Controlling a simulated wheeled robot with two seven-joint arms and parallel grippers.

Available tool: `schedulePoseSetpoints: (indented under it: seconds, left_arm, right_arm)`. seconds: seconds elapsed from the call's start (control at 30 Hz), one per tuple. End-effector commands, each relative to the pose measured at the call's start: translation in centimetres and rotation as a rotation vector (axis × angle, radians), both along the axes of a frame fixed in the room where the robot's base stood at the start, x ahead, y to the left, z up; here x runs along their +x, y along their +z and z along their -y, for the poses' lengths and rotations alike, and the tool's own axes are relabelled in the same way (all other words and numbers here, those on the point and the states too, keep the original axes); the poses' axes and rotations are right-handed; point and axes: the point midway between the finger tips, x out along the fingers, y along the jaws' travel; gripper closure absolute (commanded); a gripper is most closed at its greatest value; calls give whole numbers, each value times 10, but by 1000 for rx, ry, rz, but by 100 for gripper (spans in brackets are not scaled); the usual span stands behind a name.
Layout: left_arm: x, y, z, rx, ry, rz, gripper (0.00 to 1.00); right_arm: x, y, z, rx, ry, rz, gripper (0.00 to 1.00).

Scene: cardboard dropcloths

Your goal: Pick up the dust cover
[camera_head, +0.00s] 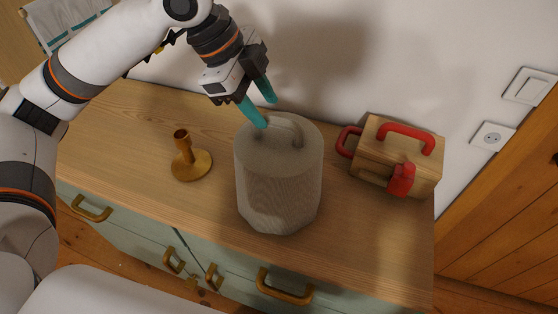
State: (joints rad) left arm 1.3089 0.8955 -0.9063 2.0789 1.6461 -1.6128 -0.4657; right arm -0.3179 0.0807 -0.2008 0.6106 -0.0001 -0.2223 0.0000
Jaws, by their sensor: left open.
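The dust cover (277,185) looks like a grey, ribbed, rounded cover with a loop handle (291,128) on its top. It stands upright on the wooden top of a cabinet, near the middle of the view. My left gripper (266,108) comes in from the upper left and has teal fingers. Its fingers are apart, pointing down over the back left part of the cover's top, close to the handle. I cannot tell whether a fingertip touches the cover. Nothing is held between the fingers. My right gripper is not in view.
A brass candlestick (190,161) stands left of the cover. A wooden box with red handles (398,155) stands to the right. The cabinet top (120,125) is clear at the left and front right. A white wall (400,50) rises behind.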

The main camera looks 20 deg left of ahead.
Motion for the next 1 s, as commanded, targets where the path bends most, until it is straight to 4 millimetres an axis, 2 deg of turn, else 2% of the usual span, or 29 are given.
schedulePoseSetpoints:
  seconds: [0.17, 0.3, 0.47, 0.7, 0.77, 0.97, 1.0]
  left_arm:
    - [4, -13, 7, 0, -1, -2, 57]
    - [9, -33, 16, 1, -1, -1, 57]
    - [12, -47, 22, 0, -1, 0, 57]
    - [13, -48, 22, 0, 1, 2, 57]
    - [13, -48, 22, 0, 1, 2, 65]
    - [13, -48, 22, 0, 1, 2, 98]
    - [13, -48, 22, 0, 1, 2, 100]
  right_arm:
    - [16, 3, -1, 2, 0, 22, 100]
    - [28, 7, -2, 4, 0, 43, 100]
    - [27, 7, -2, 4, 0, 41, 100]
    - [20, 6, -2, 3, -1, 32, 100]
    - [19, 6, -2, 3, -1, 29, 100]
    - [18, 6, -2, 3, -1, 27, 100]
    - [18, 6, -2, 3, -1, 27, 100]
